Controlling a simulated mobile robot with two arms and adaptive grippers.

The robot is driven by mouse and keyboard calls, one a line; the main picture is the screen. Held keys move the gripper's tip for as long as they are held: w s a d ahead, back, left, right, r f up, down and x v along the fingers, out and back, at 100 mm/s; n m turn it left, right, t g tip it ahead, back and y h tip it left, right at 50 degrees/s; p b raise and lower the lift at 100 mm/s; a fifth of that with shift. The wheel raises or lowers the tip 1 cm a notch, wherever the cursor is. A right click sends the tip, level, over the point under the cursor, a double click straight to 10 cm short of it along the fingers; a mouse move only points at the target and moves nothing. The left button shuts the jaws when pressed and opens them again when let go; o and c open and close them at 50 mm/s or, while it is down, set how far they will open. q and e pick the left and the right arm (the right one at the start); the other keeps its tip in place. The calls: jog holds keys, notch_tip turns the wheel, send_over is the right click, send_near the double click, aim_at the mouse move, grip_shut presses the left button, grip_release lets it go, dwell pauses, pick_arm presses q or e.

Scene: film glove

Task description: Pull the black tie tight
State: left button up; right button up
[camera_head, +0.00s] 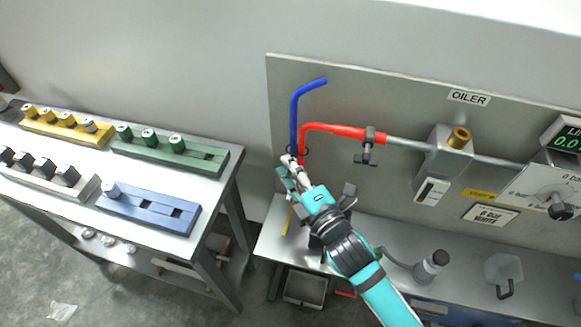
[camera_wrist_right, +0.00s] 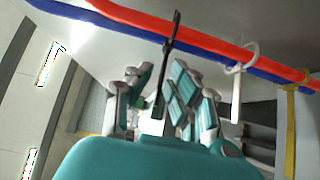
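A red hose (camera_head: 340,129) and a blue hose (camera_head: 294,110) hang at the wall panel, and they run side by side across the top of the right wrist view. The black tie (camera_wrist_right: 173,38) is around both hoses, and its tail hangs down toward my right gripper. My right gripper (camera_head: 289,171) is just below the hoses in the head view. In the wrist view its fingers (camera_wrist_right: 155,88) stand apart, with the black tail in the gap between them. Contact with the tail cannot be made out. My left gripper is not in view.
A white tie (camera_wrist_right: 243,58) and a yellow tie (camera_wrist_right: 290,105) hang on the hoses beside the black one. A bench (camera_head: 222,187) with coloured blocks stands left.

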grip_shut()
jog(key=s, duration=0.2)
jog(key=s+a+p, duration=0.1)
jog(key=s, duration=0.2)
jog(key=shift+a, duration=0.2)
jog(key=shift+c, duration=1.1)
grip_release()
jog(key=shift+s, duration=0.1)
jog(key=o, duration=0.5)
jog(key=shift+c, duration=0.2)
